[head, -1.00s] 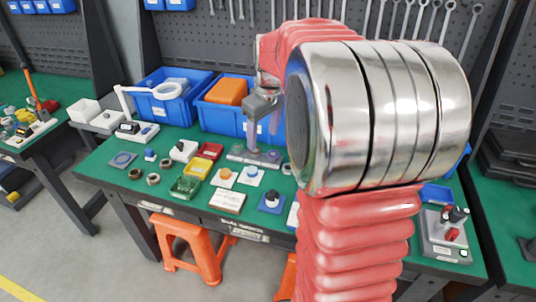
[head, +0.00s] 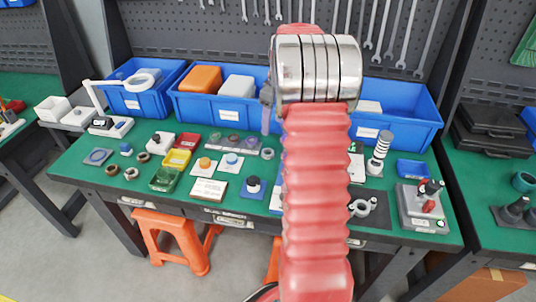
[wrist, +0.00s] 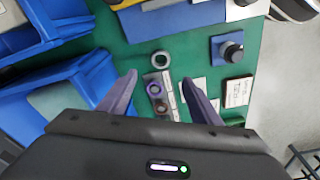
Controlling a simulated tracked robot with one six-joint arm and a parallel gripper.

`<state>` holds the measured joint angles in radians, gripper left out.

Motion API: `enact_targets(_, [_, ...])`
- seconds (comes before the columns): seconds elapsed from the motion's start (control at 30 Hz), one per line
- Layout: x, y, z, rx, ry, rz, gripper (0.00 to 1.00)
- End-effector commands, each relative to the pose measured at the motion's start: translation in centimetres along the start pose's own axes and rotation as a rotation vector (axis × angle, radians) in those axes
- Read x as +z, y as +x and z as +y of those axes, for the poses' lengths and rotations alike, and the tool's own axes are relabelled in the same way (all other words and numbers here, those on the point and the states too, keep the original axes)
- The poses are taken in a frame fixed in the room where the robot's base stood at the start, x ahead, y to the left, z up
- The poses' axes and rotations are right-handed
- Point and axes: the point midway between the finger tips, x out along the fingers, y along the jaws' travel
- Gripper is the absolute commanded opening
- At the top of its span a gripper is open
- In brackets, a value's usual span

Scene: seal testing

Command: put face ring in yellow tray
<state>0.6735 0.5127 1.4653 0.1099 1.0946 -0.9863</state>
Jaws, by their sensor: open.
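The yellow tray (head: 176,159) lies on the green bench top, between a red tray and a green tray. A grey strip (head: 234,142) with several round parts lies behind and to its right. In the wrist view the strip carries a purple ring (wrist: 154,87) and a brownish ring (wrist: 160,106), with a dark grey ring (wrist: 160,59) at its end. I cannot tell which ring is the face ring. My gripper (wrist: 160,92) is open and empty above the strip, its fingers on either side of it in the picture. In the head view my arm mostly hides the gripper.
Large blue bins (head: 220,113) line the back of the bench. Loose rings (head: 131,173) lie at the left. A blue plate with a black knob (head: 252,187) and a white card (head: 227,189) lie in front. A lamp (head: 108,104) stands back left.

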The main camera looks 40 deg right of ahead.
Motion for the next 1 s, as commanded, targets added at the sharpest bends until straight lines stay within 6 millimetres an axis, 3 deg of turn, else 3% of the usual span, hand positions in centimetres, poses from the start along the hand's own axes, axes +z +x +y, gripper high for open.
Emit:
enact_targets(0.17, [0.0, 0.9, -0.1, -0.002, 0.000, -0.001, 0.58])
enact_targets(0.63, [0.1, 7.7, -0.1, -0.002, 0.001, -0.002, 0.58])
enact_targets(1.0, [0.0, 8.6, 0.0, 0.000, 0.001, 0.000, 0.58])
